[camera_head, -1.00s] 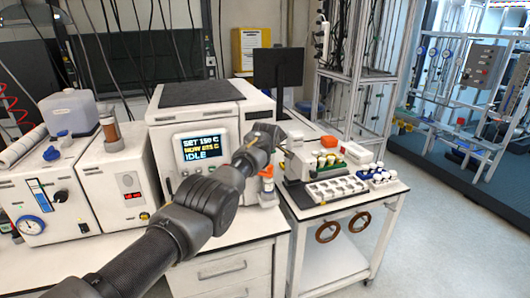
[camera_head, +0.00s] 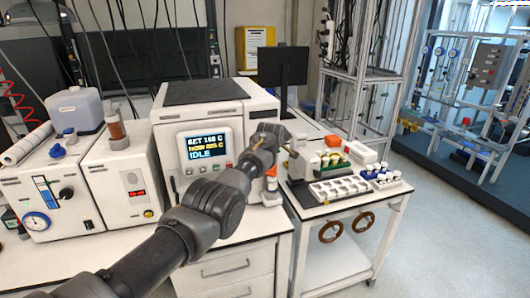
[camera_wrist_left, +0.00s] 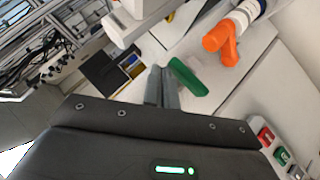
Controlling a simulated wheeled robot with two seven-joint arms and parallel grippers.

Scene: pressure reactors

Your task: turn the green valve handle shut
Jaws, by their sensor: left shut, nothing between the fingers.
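The green valve handle (camera_wrist_left: 188,77) shows in the left wrist view, just right of my left gripper's fingertips (camera_wrist_left: 162,86). The fingers are shut with nothing between them. They lie close beside the handle; I cannot tell whether they touch it. In the head view my left gripper (camera_head: 272,137) is at the right front of the white reactor unit (camera_head: 198,114), and the green handle is hidden there behind my arm. My right gripper is not in view.
An orange handle (camera_wrist_left: 222,40) on a white and blue fitting is right of the green one. A white cart (camera_head: 345,207) with vials and a white rack (camera_head: 338,188) stands to the right. A display (camera_head: 205,147) reads IDLE. The floor further right is clear.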

